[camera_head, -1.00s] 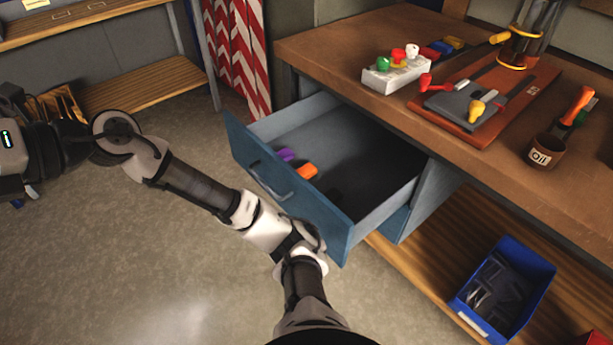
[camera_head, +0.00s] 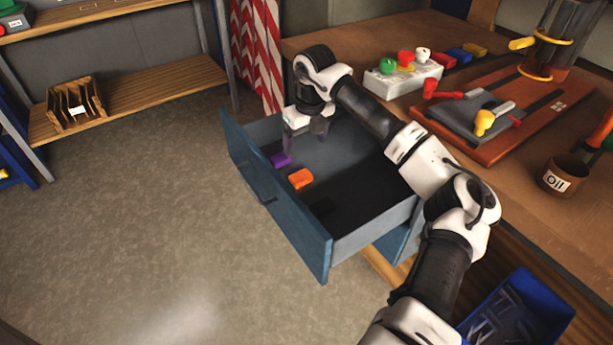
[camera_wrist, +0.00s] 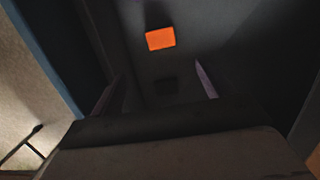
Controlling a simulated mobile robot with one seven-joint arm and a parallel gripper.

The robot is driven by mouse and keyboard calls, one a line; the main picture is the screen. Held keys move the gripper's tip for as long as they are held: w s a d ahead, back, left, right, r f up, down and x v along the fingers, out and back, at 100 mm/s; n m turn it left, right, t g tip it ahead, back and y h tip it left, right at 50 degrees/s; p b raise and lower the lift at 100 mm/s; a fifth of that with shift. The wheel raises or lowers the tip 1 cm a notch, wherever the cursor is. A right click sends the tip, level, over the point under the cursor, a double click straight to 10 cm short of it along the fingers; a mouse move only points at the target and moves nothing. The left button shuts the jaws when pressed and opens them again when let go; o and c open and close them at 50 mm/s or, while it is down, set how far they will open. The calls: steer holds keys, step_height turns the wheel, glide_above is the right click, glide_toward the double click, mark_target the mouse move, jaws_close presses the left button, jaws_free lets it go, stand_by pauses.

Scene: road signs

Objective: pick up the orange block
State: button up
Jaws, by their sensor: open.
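The orange block (camera_head: 301,179) lies on the floor of the open blue drawer (camera_head: 281,220), near its front panel. In the wrist view the orange block (camera_wrist: 160,39) lies ahead of the fingertips, apart from them. My gripper (camera_head: 306,146) points down over the far left part of the drawer and is open and empty. Its two fingers also show in the wrist view (camera_wrist: 158,84), spread apart.
The workbench (camera_head: 350,35) above holds a white button box (camera_head: 403,82) and an oil mug (camera_head: 566,176).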

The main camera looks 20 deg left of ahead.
glide_above(301, 176)
steer(key=s+d, duration=0.1)
step_height(301, 176, down, 8)
steer(key=shift+f+p, duration=0.25)
steer(key=shift+p, duration=0.1)
steer(key=shift+w+a+f+p, duration=0.15)
steer(key=shift+f, duration=0.75)
steer(key=shift+w+a+f+p, duration=0.1)
steer(key=shift+w+a+f, duration=0.1)
steer(key=shift+f, duration=0.65)
steer(key=shift+w+a+f+p, duration=0.1)
steer(key=shift+w+f+p, duration=0.05)
steer(key=shift+f, duration=0.75)
steer(key=c, duration=1.1)
steer(key=shift+c, duration=0.2)
steer(key=shift+r, duration=0.1)
